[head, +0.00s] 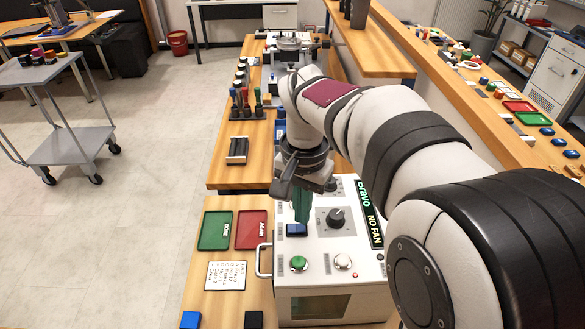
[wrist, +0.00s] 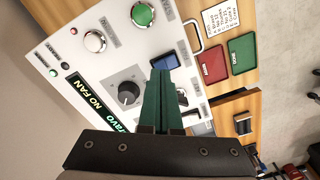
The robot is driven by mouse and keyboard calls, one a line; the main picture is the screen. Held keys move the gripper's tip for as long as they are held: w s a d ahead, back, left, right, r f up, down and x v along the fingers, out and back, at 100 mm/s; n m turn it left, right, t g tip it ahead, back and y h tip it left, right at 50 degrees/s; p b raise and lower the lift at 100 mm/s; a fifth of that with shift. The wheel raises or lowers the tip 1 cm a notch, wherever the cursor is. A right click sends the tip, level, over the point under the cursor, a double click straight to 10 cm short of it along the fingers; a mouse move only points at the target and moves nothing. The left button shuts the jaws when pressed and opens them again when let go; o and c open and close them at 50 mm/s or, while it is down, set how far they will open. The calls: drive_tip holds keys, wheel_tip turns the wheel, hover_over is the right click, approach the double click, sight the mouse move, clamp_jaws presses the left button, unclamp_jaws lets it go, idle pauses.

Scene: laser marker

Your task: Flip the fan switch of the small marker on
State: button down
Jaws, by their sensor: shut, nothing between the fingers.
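The small marker (head: 325,255) is a white box with a sloped control panel, below my gripper in the head view. Its display (head: 372,215) reads "bravo" and "NO FAN"; the display (wrist: 95,100) also shows in the wrist view. The panel has a black knob (head: 336,217), a blue control (head: 296,230), a green button (head: 299,263) and a white button (head: 343,262). My gripper (head: 302,217) has green fingers, shut and empty, pointing down over the panel near the blue control (wrist: 165,62). Contact cannot be told. The fingers (wrist: 161,78) hide part of the panel; I cannot make out which control is the fan switch.
A green tray (head: 215,231), a red tray (head: 251,230) and a written card (head: 226,276) lie left of the marker. A metal handle (head: 262,262) sticks out at its left side. A rack of tools (head: 248,105) stands farther back.

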sight(302, 228)
drive_tip(key=shift+f, duration=0.95)
idle(0.4)
drive_tip(key=shift+r, duration=3.55)
drive_tip(key=shift+s, duration=0.1)
